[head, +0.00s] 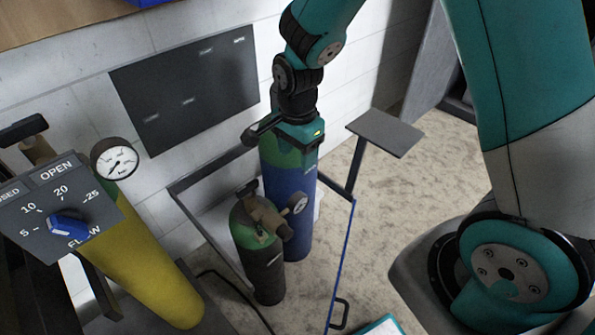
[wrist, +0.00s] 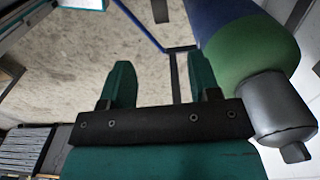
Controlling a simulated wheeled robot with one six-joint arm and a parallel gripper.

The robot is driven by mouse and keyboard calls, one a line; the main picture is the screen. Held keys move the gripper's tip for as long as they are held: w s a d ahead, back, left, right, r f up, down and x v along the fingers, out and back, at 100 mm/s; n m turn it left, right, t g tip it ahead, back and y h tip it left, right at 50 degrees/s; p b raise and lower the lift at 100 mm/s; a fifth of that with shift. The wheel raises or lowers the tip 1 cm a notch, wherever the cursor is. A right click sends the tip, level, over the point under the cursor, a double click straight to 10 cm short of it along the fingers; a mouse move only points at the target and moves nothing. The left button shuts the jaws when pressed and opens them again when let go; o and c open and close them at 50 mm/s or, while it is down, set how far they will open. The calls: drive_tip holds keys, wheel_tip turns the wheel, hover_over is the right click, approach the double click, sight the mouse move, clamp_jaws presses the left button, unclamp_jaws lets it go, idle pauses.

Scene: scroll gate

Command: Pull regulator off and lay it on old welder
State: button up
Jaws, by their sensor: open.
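A brass-coloured regulator (head: 264,216) with a round gauge (head: 297,203) sits on the valve of a small dark cylinder with a green top (head: 262,262). My gripper (wrist: 161,78) is open, with nothing between its fingers. In the head view it is above and behind the regulator, over the top of a taller blue cylinder (head: 292,220). In the wrist view that blue cylinder (wrist: 218,15), with its green shoulder and grey top fitting (wrist: 274,105), lies to the right of the fingers. The regulator cannot be made out in the wrist view. I cannot tell which thing is the old welder.
A metal frame (head: 335,270) with a small flat plate (head: 385,133) surrounds the cylinders. A yellow cylinder (head: 150,265) with a gauge (head: 114,159) and a flow panel (head: 60,215) stand at left. A dark board (head: 187,90) hangs behind. Bare floor (head: 395,195) lies to the right.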

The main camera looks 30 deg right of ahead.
sight(299, 197)
wheel_tip(299, 197, down, 17)
drive_tip(key=shift+f+b, duration=0.2)
drive_tip(key=shift+b, duration=0.9)
clamp_jaws()
drive_tip(key=shift+s+d, duration=0.1)
drive_tip(key=shift+s, duration=0.15)
idle(0.4)
drive_tip(key=shift+s+d+p, duration=0.1)
drive_tip(key=shift+s+d, duration=0.1)
drive_tip(key=shift+s, duration=0.5)
drive_tip(key=shift+s+d+p, duration=0.15)
drive_tip(key=shift+s+d, duration=0.1)
drive_tip(key=shift+s, duration=0.4)
drive_tip(key=shift+s+d+p, duration=0.1)
drive_tip(key=shift+s+d, duration=0.1)
drive_tip(key=shift+s, duration=0.5)
drive_tip(key=shift+r, duration=0.1)
